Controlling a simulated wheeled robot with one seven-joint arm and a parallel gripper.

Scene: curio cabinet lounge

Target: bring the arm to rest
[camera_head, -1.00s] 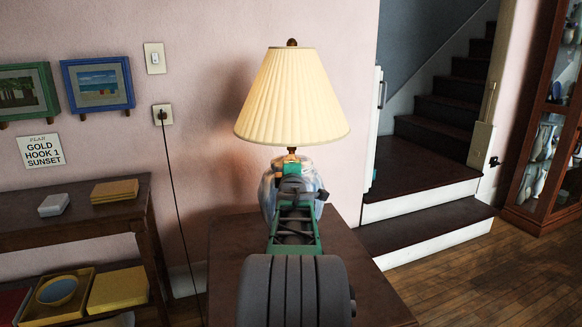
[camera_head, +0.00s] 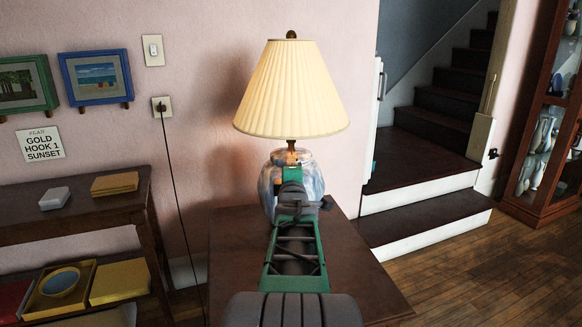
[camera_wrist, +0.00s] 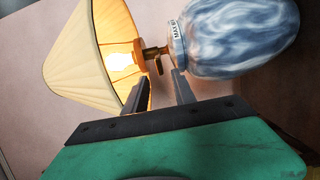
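My arm reaches forward over the dark table toward the table lamp. My gripper (camera_head: 303,203) is in front of the lamp's marbled blue-white base (camera_head: 314,180), and its fingertips are hard to make out in the head view. In the wrist view my gripper (camera_wrist: 160,74) has its two dark fingers apart, with nothing between them. The lamp's brass neck and small switch (camera_wrist: 154,53) lie just beyond the fingertips, apparently untouched. The bulb (camera_wrist: 121,61) glows inside the pleated cream shade (camera_wrist: 76,58). The lamp stands upright in the head view.
The dark table (camera_head: 235,245) is mostly bare around the lamp. A side table (camera_head: 75,220) with small boxes stands at the left.

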